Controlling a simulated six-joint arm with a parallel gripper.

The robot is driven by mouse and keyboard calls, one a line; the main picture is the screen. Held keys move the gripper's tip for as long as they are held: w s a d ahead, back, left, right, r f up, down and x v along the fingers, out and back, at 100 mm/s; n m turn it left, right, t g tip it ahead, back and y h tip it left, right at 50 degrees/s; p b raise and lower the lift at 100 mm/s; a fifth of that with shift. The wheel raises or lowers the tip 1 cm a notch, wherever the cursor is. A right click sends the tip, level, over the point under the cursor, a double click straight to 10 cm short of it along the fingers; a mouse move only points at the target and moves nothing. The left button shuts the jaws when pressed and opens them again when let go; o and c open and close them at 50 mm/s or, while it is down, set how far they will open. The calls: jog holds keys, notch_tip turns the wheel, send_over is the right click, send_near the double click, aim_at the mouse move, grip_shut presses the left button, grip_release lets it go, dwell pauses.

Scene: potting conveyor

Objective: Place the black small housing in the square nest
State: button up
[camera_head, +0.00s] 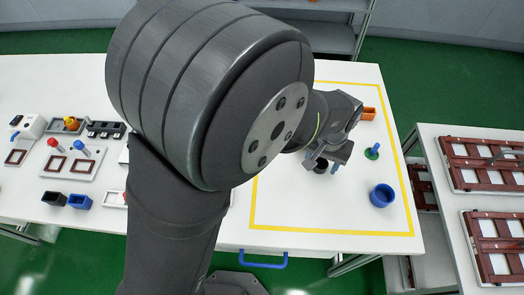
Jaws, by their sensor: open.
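My gripper (328,164) is open and points down over the yellow-outlined area of the white table. A small dark item (320,165) shows beside and under its fingers, partly hidden; I cannot tell its full shape or whether the fingers touch it. A small black open box (54,199) stands at the left front of the table next to a blue one; I cannot tell which dark part is the black small housing. Square brown-edged frames (54,163) lie on a white plate at left; I cannot tell which is the square nest.
The blue box (79,201) is at left front. Brown frame trays (490,242) lie on a side table at right. My arm hides the table's middle.

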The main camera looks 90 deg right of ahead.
jog(key=shift+o, duration=0.4)
notch_tip(320, 180, up, 12)
dwell(0.3)
jog(key=w+a+r+g+h, duration=0.2)
jog(key=w+a+r+h, duration=0.15)
jog(key=a, duration=0.35)
jog(key=shift+m+h, duration=0.25)
jog(key=shift+m, duration=0.05)
jog(key=x, duration=1.1)
jog(key=shift+s+d+f, duration=0.1)
jog(key=shift+s+d, duration=0.1)
jog(key=shift+d, duration=0.1)
jog(key=shift+x, duration=3.05)
jog(key=shift+d, duration=0.15)
jog(key=shift+c, duration=0.4)
